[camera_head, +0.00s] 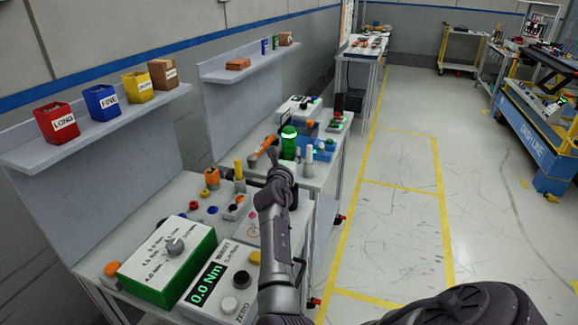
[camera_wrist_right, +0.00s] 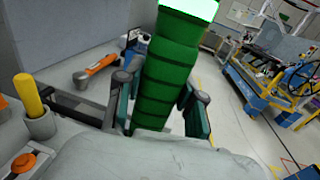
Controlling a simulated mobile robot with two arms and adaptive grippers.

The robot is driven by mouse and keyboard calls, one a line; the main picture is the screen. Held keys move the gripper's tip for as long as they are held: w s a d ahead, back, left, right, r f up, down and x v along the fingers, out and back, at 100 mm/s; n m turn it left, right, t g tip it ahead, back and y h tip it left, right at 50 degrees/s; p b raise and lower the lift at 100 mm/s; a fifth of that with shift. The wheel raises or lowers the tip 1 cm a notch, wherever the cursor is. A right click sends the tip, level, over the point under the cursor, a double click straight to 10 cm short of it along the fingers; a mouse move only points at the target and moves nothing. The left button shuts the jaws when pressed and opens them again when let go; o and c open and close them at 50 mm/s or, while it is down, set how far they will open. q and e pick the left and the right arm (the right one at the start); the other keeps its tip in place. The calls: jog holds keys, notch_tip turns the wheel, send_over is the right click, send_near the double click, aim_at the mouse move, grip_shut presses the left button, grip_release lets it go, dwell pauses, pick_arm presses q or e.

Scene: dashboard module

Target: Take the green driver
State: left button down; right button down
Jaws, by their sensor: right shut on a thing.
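The green driver (camera_head: 289,143) is a thick, ribbed green cylinder with a bright, glowing band near its top. It stands roughly upright in the head view, above the far part of the workbench. My right gripper (camera_head: 279,172) is at its lower part. In the right wrist view the green driver (camera_wrist_right: 168,80) is between the two fingers of my right gripper (camera_wrist_right: 160,105), which are shut on it. Its lower end is hidden, and I cannot tell whether it touches a surface. My left gripper is not in view.
A torque tester (camera_head: 222,285) reading 0.0 Nm and a green box with a dial (camera_head: 168,262) stand on the near bench. An orange-headed tool (camera_head: 262,150) lies left of the driver. A yellow handle (camera_wrist_right: 28,95) stands nearby. Shelf bins (camera_head: 57,122) line the left.

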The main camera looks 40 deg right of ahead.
aim_at(289, 127)
notch_tip(289, 127, up, 10)
jog(key=p, duration=0.2)
jog(key=shift+f+p, duration=0.15)
jog(key=shift+p, duration=0.15)
jog(key=shift+r+p, duration=0.4)
jog(key=shift+r, duration=0.1)
jog(key=shift+r+p, duration=0.2)
jog(key=shift+p, duration=0.2)
